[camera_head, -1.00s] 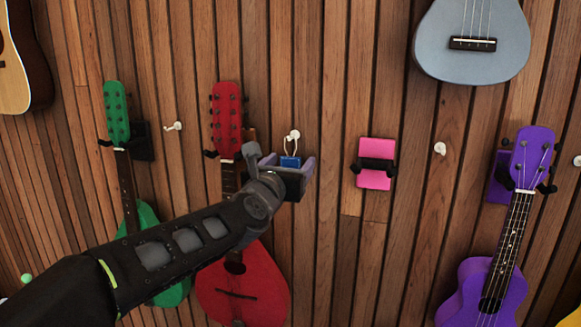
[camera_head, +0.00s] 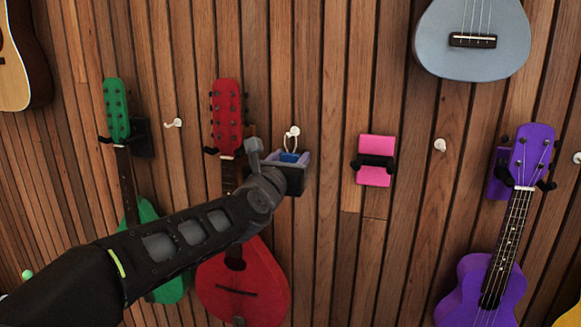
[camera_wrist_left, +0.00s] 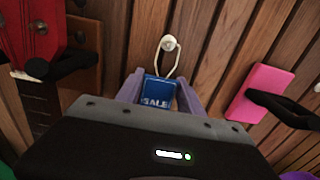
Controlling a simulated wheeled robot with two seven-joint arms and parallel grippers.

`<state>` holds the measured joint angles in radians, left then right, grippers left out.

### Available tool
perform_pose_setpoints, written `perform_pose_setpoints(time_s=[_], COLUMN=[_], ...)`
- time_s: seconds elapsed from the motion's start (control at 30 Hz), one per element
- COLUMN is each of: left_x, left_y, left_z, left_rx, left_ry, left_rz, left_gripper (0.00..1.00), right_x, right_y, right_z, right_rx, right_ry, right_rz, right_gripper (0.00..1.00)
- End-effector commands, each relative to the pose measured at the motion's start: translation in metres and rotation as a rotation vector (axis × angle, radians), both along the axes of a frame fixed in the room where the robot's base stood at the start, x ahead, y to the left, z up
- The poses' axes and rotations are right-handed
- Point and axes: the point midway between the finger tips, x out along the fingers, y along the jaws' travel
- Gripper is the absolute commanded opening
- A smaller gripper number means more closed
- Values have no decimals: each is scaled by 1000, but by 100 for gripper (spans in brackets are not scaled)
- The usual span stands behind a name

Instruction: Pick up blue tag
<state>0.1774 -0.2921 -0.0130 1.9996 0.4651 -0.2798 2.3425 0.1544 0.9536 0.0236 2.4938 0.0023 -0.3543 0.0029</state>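The blue tag (camera_wrist_left: 158,91) reads "SALE" and hangs by a pale string loop from a white hook (camera_wrist_left: 168,43) on the wood wall. In the head view the tag (camera_head: 289,157) shows just above my left gripper (camera_head: 289,160), with its lower part hidden. In the left wrist view the gripper's purple-grey fingers (camera_wrist_left: 157,92) stand on both sides of the tag. Thin gaps seem to remain beside it, but whether the fingers touch it is hard to tell. My right gripper is not in view.
A red instrument (camera_head: 243,283) hangs close to the left of my gripper, partly behind my arm. A pink holder (camera_head: 375,176) with black prongs is on the right. A green ukulele (camera_head: 117,110) hangs further left, a purple one (camera_head: 497,270) far right.

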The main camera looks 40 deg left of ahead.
Motion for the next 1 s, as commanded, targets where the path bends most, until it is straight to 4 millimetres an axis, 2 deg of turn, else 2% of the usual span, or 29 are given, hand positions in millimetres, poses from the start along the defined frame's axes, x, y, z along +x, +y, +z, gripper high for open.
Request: perform_pose_setpoints(time_s=[0.07,0.47,0.77,1.0], left_x=[0,0,0,0], left_y=[0,0,0,1], left_z=[0,0,1,13], left_rx=[0,0,0,0], left_ry=[0,0,0,-1], left_rz=[0,0,0,3], left_gripper=[37,4,3,3], right_x=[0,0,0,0], right_y=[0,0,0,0], right_z=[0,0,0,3], right_rx=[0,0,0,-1], right_ry=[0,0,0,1], right_rz=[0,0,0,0], right_gripper=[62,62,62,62])
